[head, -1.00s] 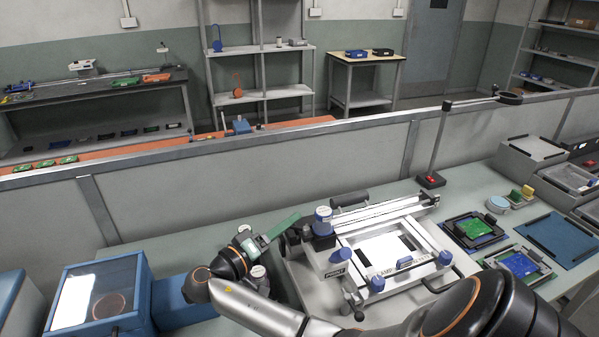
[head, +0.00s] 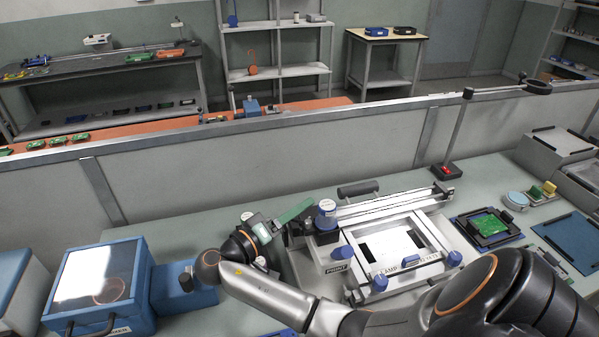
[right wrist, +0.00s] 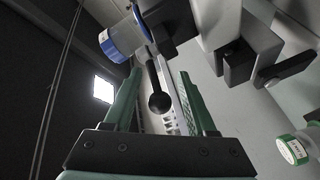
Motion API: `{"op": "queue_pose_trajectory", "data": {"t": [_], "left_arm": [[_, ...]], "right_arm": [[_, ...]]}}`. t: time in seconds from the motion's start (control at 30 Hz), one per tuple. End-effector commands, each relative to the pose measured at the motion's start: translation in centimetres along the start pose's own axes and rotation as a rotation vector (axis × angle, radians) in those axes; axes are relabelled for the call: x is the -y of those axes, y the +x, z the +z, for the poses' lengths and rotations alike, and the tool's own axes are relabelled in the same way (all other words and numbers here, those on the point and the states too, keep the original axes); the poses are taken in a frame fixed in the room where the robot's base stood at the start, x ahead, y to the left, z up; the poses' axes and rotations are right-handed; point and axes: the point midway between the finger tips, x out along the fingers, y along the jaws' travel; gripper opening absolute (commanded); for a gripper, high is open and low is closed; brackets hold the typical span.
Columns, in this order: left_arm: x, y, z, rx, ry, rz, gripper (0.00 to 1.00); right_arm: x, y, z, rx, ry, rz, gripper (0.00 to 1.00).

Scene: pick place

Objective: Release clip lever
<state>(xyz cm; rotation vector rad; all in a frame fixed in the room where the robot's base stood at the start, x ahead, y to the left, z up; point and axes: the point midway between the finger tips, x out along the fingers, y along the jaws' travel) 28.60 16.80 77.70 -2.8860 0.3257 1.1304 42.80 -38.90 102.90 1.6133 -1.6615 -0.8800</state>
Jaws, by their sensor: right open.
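A black ball-ended lever (right wrist: 158,102) shows in the right wrist view, between the two green fingers of my right gripper (right wrist: 160,88). The fingers stand apart, and I see no clear contact with the lever. In the head view my right gripper (head: 292,214) is at the left side of the white printing fixture (head: 337,255), beside its blue-and-white jar (head: 327,214). The jar also shows in the right wrist view (right wrist: 122,38). I cannot make out the lever in the head view. My left gripper is not in view.
A blue box with a clear lid (head: 100,285) stands at the left. A green board in a black holder (head: 487,225) and a blue mat (head: 570,240) lie at the right. A low partition (head: 260,165) runs behind the bench. My right arm covers the front.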

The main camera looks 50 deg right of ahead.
Motion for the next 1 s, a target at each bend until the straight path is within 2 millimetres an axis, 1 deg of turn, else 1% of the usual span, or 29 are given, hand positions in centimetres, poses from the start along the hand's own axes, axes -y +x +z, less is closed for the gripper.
{"op": "queue_pose_trajectory", "data": {"t": [0.23,0.73,1.0], "left_arm": [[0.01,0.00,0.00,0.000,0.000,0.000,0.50],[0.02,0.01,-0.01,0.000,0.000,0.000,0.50],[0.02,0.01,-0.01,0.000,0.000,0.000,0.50]], "right_arm": [[0.01,-0.02,0.02,0.000,0.000,0.000,0.56],[0.01,0.00,0.01,0.000,-0.001,0.000,0.00],[0.01,0.01,0.00,0.000,0.000,0.000,0.00]]}}
